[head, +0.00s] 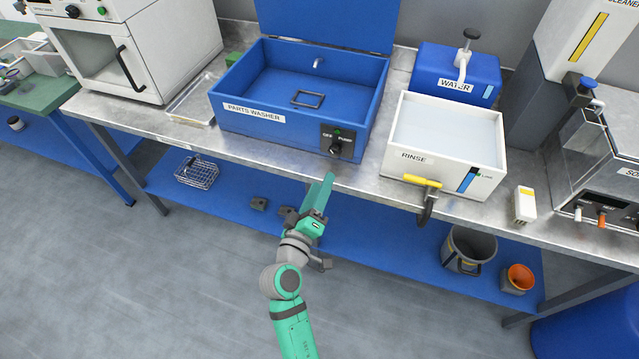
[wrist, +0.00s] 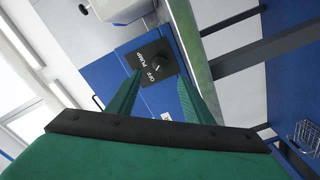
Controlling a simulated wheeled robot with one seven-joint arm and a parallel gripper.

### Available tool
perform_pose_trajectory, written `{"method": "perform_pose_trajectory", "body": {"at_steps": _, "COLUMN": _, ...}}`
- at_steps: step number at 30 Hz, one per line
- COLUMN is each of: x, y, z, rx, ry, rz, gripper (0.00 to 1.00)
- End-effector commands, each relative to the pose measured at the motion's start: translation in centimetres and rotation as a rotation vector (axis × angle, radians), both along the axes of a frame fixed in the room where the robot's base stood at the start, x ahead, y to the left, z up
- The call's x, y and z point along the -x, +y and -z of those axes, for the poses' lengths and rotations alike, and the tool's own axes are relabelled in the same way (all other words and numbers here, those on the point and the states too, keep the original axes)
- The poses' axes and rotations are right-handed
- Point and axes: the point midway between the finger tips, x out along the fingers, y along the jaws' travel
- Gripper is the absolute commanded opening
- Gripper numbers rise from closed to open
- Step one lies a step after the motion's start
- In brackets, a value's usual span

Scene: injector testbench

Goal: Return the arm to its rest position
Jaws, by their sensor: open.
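My green arm reaches up from the bottom of the head view, and my gripper (head: 327,180) is in front of the bench edge, just below the blue parts washer (head: 238,128). The wrist view shows the two green fingers of my gripper (wrist: 158,90) apart with nothing between them. Beyond the fingertips is the washer's black switch panel (wrist: 150,62), marked OFF and PUMP, with a dark knob. The same panel (head: 343,143) shows a small green light in the head view. The fingers look apart from the knob, though the exact gap is hard to tell.
The steel bench (head: 250,158) spans the view. A wire basket (head: 197,172) and a grey bucket (head: 468,250) are on the blue lower shelf. The floor (head: 130,270) at left is clear.

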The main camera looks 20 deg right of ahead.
Motion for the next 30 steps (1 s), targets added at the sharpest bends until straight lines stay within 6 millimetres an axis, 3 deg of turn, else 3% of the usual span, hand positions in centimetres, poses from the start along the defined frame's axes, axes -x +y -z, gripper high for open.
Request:
{"method": "perform_pose_trajectory", "body": {"at_steps": 8, "x": 0.0, "y": 0.1, "z": 0.1, "rx": -0.001, "ry": 0.001, "rz": -0.003, "gripper": 0.46}}
{"method": "perform_pose_trajectory", "body": {"at_steps": 14, "x": 2.0, "y": 1.4, "z": 2.9, "rx": -0.045, "ry": 0.027, "rz": -0.074, "gripper": 0.46}}
{"method": "perform_pose_trajectory", "body": {"at_steps": 21, "x": 8.3, "y": 5.3, "z": 8.7, "rx": -0.200, "ry": 0.068, "rz": -0.248, "gripper": 0.46}}
{"method": "perform_pose_trajectory", "body": {"at_steps": 30, "x": 17.9, "y": 9.8, "z": 12.1, "rx": -0.452, "ry": 0.075, "rz": -0.402, "gripper": 0.46}}
